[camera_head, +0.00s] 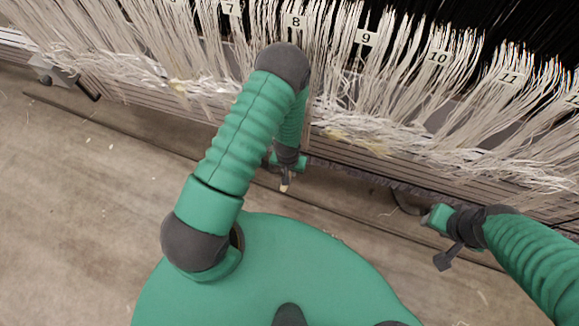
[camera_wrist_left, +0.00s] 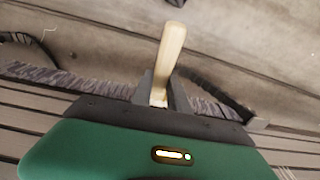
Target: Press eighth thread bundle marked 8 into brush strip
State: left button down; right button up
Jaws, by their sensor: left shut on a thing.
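The label 8 (camera_head: 296,22) hangs among pale threads at the top middle of the head view. My left gripper (camera_head: 285,184) points down below it, at the front edge of the slatted frame. In the left wrist view its two dark fingers (camera_wrist_left: 160,92) are shut on a pale, smooth, rod-like piece (camera_wrist_left: 170,52). The dark, bristly brush strip (camera_wrist_left: 58,76) runs behind the fingers. It also shows as a dark line in the head view (camera_head: 372,178). My right gripper (camera_head: 442,258) is apart from the threads; its jaw state is unclear.
Other labelled bundles hang alongside, with labels 7 (camera_head: 230,8), 9 (camera_head: 366,38), 10 (camera_head: 438,57) and 11 (camera_head: 510,77). Loose thread ends lie over the slatted frame (camera_head: 345,156). The concrete floor (camera_head: 80,220) is largely clear. A metal bracket (camera_head: 62,75) stands at the left.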

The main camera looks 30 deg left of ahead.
pick_arm(q)
jog(key=shift+w, duration=0.25)
jog(key=shift+s+r, duration=0.1)
jog(key=shift+s, duration=0.15)
jog(key=s+d+p, duration=0.2)
jog(key=s, duration=0.7)
jog(key=shift+s+d+p, duration=0.15)
jog(key=shift+s+p, duration=0.1)
jog(key=shift+p, duration=0.15)
